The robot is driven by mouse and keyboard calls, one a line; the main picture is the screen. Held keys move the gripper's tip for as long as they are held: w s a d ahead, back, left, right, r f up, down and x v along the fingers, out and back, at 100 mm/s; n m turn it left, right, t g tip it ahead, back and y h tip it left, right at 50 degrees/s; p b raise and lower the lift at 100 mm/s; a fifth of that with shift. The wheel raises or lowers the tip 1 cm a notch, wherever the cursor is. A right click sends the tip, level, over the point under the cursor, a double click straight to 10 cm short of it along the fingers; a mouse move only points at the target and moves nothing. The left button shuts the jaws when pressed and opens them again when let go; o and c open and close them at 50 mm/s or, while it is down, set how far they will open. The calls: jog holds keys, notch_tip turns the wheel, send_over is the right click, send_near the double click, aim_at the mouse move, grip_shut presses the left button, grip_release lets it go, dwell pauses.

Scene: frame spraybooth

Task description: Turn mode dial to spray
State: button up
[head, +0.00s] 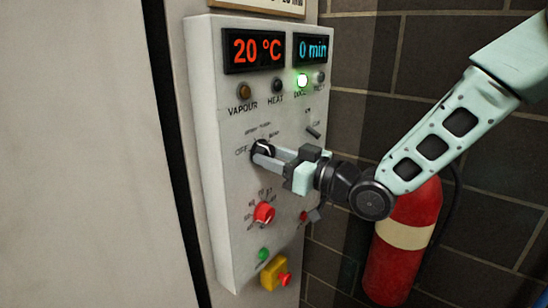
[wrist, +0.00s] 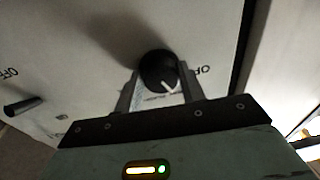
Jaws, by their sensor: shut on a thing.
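The black mode dial (head: 263,148) sits on the light control panel (head: 212,130), with an OFF label at its left and small labels above it. My gripper (head: 266,156) reaches in from the right with its fingers at the dial. In the wrist view, my gripper (wrist: 160,85) has one finger on each side of the dial (wrist: 156,68) and is shut on it. The small labels are too blurred to read surely.
A red dial (head: 264,213), a green button (head: 263,254) and a yellow box with a red button (head: 274,275) sit lower on the panel. A black switch (head: 313,131) is at the upper right. A red fire extinguisher (head: 400,270) stands right, below my arm.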

jog(key=o, duration=1)
jog(key=shift+c, duration=0.2)
jog(key=b+v, duration=0.8)
jog(key=v, duration=0.9)
jog(key=shift+d, duration=0.2)
jog(key=shift+s, duration=0.1)
